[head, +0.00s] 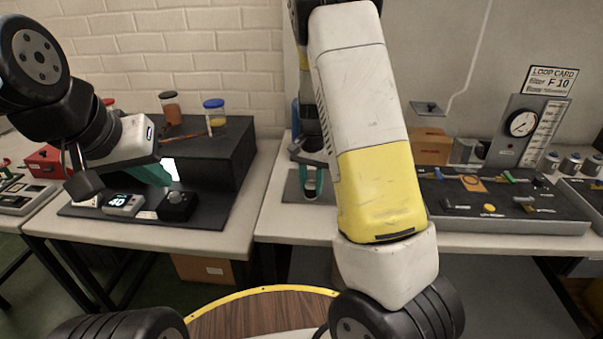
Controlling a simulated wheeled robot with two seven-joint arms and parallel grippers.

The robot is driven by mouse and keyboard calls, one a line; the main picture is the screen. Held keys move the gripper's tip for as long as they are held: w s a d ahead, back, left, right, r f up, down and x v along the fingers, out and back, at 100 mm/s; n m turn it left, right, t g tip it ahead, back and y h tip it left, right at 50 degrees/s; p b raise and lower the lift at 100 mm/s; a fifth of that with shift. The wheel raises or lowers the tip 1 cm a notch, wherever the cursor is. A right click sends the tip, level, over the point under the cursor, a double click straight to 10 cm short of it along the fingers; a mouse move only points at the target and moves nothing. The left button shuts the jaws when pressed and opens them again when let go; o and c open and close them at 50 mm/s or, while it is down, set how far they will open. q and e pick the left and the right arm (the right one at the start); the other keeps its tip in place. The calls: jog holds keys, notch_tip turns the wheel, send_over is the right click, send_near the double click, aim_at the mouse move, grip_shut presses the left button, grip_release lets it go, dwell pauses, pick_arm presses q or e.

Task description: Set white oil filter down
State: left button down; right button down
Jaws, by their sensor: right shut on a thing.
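My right gripper (311,186) hangs over the table at centre, partly hidden behind my own white and yellow arm. My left gripper (160,176) is at the left, in front of the black stand and just above the small devices. Its finger gap is not clear.
At right is a dark tray (510,222) of small parts, with a gauge panel (520,125) behind.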

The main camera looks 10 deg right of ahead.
aim_at(311, 182)
jog(key=shift+f, duration=0.15)
jog(key=c, duration=1)
grip_release()
notch_tip(311, 182, up, 11)
jog(key=shift+s+a+r+n+t+y, duration=0.4)
jog(key=shift+s+r+n+t, duration=0.75)
jog(key=shift+s+r, duration=1.95)
jog(key=shift+s+a+r+n+t+y, duration=0.35)
jog(key=shift+s+r+n+t, duration=0.75)
jog(key=shift+s, duration=3.75)
jog(key=shift+s+a+r+n+t+y, duration=0.4)
jog(key=shift+s+r+n+t, duration=0.45)
jog(key=shift+s+r+n, duration=2.1)
jog(key=s+m, duration=0.1)
jog(key=s+f+m, duration=0.1)
jog(key=m, duration=0.1)
jog(key=shift+f, duration=0.1)
